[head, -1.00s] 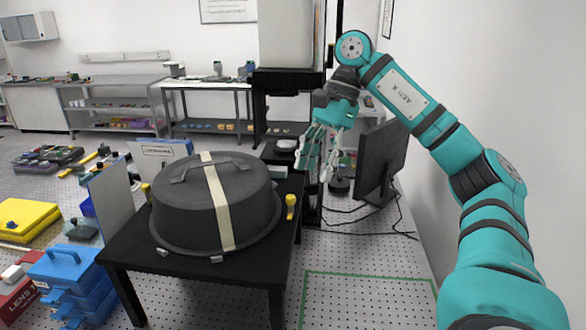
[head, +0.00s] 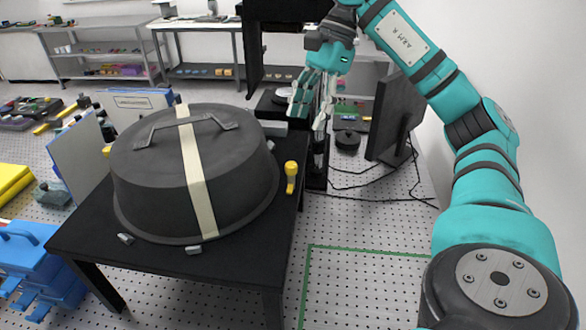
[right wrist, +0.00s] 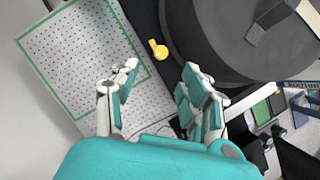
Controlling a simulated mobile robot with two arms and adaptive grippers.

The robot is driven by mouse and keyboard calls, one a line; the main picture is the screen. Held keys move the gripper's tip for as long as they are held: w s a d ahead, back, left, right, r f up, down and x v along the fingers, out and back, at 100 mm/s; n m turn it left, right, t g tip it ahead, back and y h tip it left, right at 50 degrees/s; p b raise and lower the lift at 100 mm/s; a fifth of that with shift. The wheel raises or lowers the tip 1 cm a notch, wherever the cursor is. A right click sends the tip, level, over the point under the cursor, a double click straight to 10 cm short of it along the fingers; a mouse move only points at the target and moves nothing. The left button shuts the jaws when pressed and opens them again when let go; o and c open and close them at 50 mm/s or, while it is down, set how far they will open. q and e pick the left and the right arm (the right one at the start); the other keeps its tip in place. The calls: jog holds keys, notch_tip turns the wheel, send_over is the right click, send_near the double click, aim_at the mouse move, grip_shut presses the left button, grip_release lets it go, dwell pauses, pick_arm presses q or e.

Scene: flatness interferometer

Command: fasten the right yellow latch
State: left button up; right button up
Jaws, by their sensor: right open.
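The right yellow latch (head: 290,177) stands at the right edge of the black table, beside the round black case (head: 240,190) with a cream strap over its lid. It also shows in the right wrist view (right wrist: 158,49), beyond my fingers and against the case's rim. My right gripper (head: 310,112) is open and empty, hanging behind and above the latch, apart from it. In the right wrist view my open fingers (right wrist: 150,88) show with a gap between them. My left gripper is not in view.
The black table (head: 75,225) carries the case and small grey clips (head: 193,249) at its front. A dark monitor (head: 395,115) stands to the right, with cables on the floor. Blue boxes (head: 22,255) lie at the left. The floor inside the green outline (head: 365,290) is clear.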

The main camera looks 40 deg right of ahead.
aim_at(291, 164)
jog(key=b+x, duration=0.1)
jog(key=x, duration=0.1)
jog(key=b+x, duration=0.1)
jog(key=x, duration=0.2)
jog(key=b+x, duration=0.1)
jog(key=x, duration=0.2)
jog(key=shift+w+d, duration=0.2)
jog(key=shift+d, duration=0.1)
jog(key=shift+x, duration=0.85)
jog(key=shift+a+f, duration=0.25)
jog(key=shift+a, duration=0.05)
jog(key=shift+f, duration=0.2)
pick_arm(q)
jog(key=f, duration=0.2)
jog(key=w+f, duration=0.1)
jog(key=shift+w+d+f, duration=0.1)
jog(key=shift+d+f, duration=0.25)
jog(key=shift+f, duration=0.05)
pick_arm(e)
grip_shut()
